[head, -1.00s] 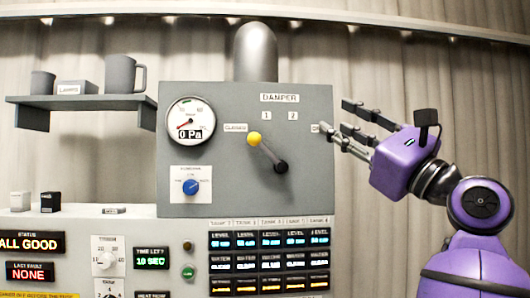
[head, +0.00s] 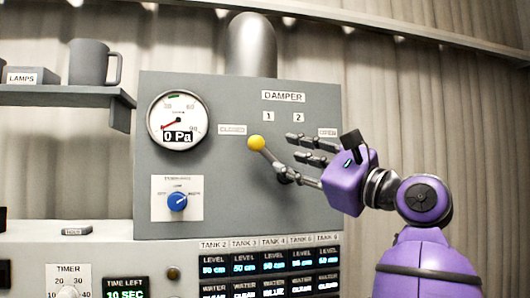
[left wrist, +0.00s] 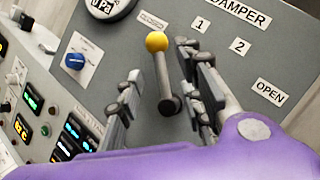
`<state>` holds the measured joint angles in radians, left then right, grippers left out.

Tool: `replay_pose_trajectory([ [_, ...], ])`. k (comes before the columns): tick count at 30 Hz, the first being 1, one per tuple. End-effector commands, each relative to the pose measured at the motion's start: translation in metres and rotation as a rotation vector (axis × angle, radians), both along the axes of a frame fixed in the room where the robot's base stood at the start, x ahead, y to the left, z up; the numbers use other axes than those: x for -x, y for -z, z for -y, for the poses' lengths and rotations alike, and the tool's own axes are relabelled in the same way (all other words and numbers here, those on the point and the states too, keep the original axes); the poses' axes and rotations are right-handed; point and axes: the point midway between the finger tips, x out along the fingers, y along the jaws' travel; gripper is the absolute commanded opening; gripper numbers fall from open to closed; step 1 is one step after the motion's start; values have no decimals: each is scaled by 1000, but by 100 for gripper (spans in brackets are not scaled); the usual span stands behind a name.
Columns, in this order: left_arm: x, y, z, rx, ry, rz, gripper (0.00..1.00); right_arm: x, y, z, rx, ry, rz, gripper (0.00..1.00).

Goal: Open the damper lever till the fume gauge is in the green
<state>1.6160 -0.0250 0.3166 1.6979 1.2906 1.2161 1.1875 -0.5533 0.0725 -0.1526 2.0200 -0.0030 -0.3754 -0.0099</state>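The damper lever (head: 265,155) has a yellow knob and a dark pivot, and tilts up-left toward the "CLOSED" label (head: 232,129). The fume gauge (head: 179,121) reads 0 Pa; its red needle is away from the small green band at the top of the dial. My left gripper (head: 290,155) is open just right of the knob, its fingers pointing at the panel and partly covering the lever's pivot. In the left wrist view the lever (left wrist: 163,75) stands between the spread fingers (left wrist: 158,62), with a gap visible on the left. My right gripper is not in view.
The panel (head: 215,90) also carries labels "1" (head: 268,116), "2" (head: 299,118) and "OPEN" (head: 328,133), and a blue knob (head: 178,202). A shelf (head: 70,97) with a grey mug (head: 92,62) is at left. Tank displays (head: 270,268) lie below.

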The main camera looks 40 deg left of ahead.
Motion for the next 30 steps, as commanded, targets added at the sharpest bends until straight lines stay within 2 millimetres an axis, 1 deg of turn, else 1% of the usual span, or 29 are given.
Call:
replay_pose_trajectory([
  [1,1,-5,-7,0,-3,3,35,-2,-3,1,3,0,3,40],
  [6,-3,-14,-34,-1,-4,3,35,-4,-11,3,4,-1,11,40],
  [9,-5,-18,-48,-1,-4,3,35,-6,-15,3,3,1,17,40],
  [12,-7,-20,-59,-2,-3,3,35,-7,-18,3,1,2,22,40],
  [16,-9,-21,-65,-1,0,1,35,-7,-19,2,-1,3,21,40],
  [23,-10,-20,-66,0,0,0,35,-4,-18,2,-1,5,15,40],
  [24,-10,-20,-66,-1,-1,0,33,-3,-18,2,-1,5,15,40],
  [25,-10,-20,-66,-1,-1,0,29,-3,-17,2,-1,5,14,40],
  [30,-10,-20,-66,-1,-1,0,7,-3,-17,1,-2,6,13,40],
])
